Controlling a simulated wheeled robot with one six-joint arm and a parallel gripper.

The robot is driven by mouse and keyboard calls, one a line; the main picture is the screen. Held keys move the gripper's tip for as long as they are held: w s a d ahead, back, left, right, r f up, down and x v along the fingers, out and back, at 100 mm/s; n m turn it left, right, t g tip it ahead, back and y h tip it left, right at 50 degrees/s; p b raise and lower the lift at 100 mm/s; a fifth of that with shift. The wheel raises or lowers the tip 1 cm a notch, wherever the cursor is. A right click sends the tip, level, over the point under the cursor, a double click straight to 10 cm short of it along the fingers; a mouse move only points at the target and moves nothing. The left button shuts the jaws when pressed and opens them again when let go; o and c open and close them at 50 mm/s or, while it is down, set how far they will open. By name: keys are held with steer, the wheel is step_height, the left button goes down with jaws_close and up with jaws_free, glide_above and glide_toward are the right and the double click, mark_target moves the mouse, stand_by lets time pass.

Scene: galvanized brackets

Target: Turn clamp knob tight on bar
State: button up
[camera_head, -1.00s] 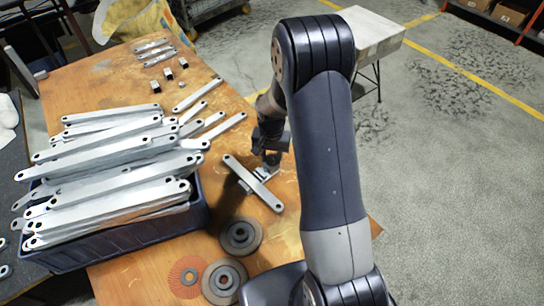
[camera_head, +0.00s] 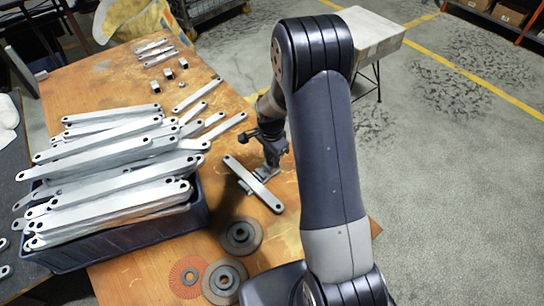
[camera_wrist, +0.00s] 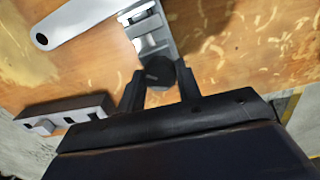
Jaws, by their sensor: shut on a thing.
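A flat grey bar (camera_head: 252,184) with a hole at each end lies on the wooden table in the head view; one end of it (camera_wrist: 75,22) shows at the top left of the wrist view. A metal clamp (camera_head: 265,172) sits at the bar, and its silver body (camera_wrist: 150,35) shows in the wrist view. Its dark round knob (camera_wrist: 158,72) is between my fingers. My gripper (camera_wrist: 161,78) is shut on the knob, one finger on each side. In the head view my gripper (camera_head: 272,157) is just above the clamp, partly behind my arm.
A dark bin (camera_head: 130,240) heaped with bars stands to the left. Grinding discs (camera_head: 240,236) lie at the table's front. Small dark blocks (camera_head: 168,74) and short bars lie at the back. A grey block with dark openings (camera_wrist: 65,115) shows at left in the wrist view.

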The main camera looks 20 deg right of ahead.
steer(key=m, duration=0.9)
steer(key=shift+m, duration=0.3)
steer(key=o, duration=0.9)
